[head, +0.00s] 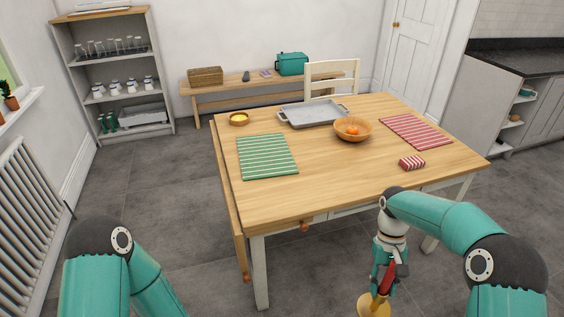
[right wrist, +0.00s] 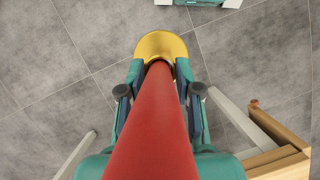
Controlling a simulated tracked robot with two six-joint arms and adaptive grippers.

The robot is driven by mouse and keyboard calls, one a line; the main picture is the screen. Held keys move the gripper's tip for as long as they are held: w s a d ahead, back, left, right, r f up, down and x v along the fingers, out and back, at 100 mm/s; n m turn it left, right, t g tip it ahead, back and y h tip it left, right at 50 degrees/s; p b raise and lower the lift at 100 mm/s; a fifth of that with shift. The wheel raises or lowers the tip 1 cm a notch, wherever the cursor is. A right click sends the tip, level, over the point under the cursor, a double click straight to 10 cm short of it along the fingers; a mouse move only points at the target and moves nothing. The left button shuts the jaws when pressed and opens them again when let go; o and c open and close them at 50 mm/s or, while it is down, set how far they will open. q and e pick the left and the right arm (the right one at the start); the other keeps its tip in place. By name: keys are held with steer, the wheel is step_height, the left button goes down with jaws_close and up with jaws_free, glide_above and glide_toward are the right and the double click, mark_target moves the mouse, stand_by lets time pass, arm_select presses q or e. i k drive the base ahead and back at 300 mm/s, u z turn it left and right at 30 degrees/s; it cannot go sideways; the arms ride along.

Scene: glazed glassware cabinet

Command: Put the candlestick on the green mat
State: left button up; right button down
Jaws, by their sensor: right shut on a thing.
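The candlestick, a brass base (head: 373,306) with a red candle, is in my right gripper (head: 381,283). It is in front of the table, over the floor, with its base at the bottom edge of the head view. In the right wrist view, the red candle (right wrist: 152,125) points toward the camera and the brass base (right wrist: 160,44) lies beyond the fingers of my right gripper (right wrist: 160,76), which are closed around it. The green mat (head: 266,157), striped with white, lies bare on the table's left part. My left arm shows at lower left, but its gripper is out of view.
The wooden table (head: 330,181) also bears a red striped mat (head: 416,131), an orange-filled wooden bowl (head: 352,130), a grey tray (head: 313,114), a small yellow dish (head: 239,119) and a folded red striped cloth (head: 412,163). The table's front middle is clear.

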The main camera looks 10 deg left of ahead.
mark_target(266, 153)
steer(key=u, duration=0.65)
steer(key=k, duration=0.5)
steer(key=u, duration=0.8)
steer(key=i, duration=1.95)
steer(key=z, duration=0.8)
